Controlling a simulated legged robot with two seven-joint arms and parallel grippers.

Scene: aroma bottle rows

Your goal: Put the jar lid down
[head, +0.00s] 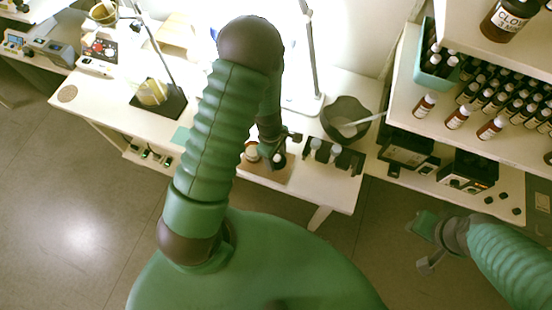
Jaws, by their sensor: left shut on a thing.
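My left gripper (275,154) is low over the white bench, at the front edge beside the black rack. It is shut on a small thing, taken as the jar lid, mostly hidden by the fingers. A small dark round piece with a pale middle (279,161) shows right at the fingertips; I cannot tell if it is the lid or a jar below. An amber jar with a pale top (251,151) stands just left of the gripper, partly behind my arm. My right gripper (427,245) is over the floor at the right, away from the bench; its finger opening is unclear.
A black rack (335,157) with pale-topped bottles stands right of the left gripper. A dark bowl (346,118) with a pale tool sits behind it. Shelves with many bottles (510,103) rise at the right.

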